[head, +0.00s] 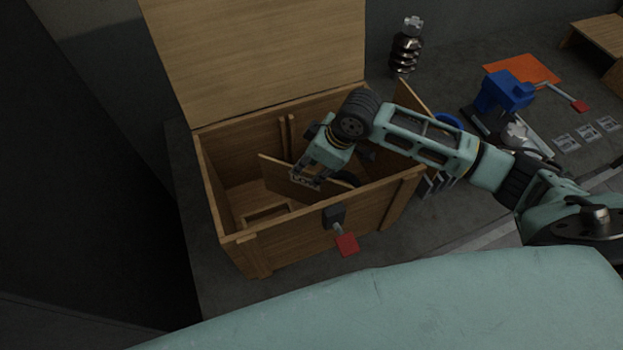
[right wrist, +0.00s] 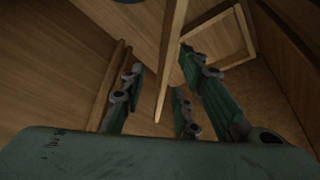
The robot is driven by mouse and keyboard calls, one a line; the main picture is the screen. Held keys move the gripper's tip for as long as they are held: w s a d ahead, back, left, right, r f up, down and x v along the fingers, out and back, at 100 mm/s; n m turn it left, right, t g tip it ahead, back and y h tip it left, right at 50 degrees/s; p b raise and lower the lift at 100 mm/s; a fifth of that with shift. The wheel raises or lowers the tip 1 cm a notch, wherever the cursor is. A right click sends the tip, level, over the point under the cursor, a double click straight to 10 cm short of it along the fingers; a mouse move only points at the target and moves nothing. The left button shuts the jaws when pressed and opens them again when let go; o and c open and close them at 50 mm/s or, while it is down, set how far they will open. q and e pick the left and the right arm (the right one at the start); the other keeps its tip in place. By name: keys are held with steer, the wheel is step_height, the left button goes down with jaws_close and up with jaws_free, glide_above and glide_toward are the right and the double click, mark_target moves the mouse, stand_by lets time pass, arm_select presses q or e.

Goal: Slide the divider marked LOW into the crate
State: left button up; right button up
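The open wooden crate (head: 325,232) stands on the dark table, lid raised at the back. A thin wooden panel (head: 282,179) is inside it, slanted across the interior; no LOW marking is readable on it. My right gripper (head: 308,176) reaches into the crate at the panel's right part. In the right wrist view, the panel (right wrist: 173,55) passes between the fingers of my right gripper (right wrist: 165,85). The fingers look spread, with a gap between the left finger and the panel. Paired upright strips (head: 287,135) run down the crate's back wall. My left gripper is out of view.
Another wooden panel (head: 410,98) stands at the crate's right end, partly behind my arm. A dark ribbed insulator (head: 405,52), a blue device (head: 505,91) and an orange mat (head: 524,69) stand behind and right.

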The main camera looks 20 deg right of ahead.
mark_target(307, 172)
steer(key=x, duration=0.2)
steer(key=p+x, duration=0.1)
steer(key=shift+s+a+f, duration=0.15)
steer(key=shift+a+f, duration=0.15)
steer(key=shift+a, duration=0.2)
steer(key=x, duration=0.3)
steer(key=shift+a+f, duration=0.1)
steer(key=shift+f, duration=0.2)
steer(key=c, duration=0.3)
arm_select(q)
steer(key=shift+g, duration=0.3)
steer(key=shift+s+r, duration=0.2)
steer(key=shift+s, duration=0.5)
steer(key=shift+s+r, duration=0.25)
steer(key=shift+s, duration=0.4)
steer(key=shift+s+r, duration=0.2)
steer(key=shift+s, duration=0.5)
arm_select(e)
jaws_close()
steer(key=shift+w, duration=0.25)
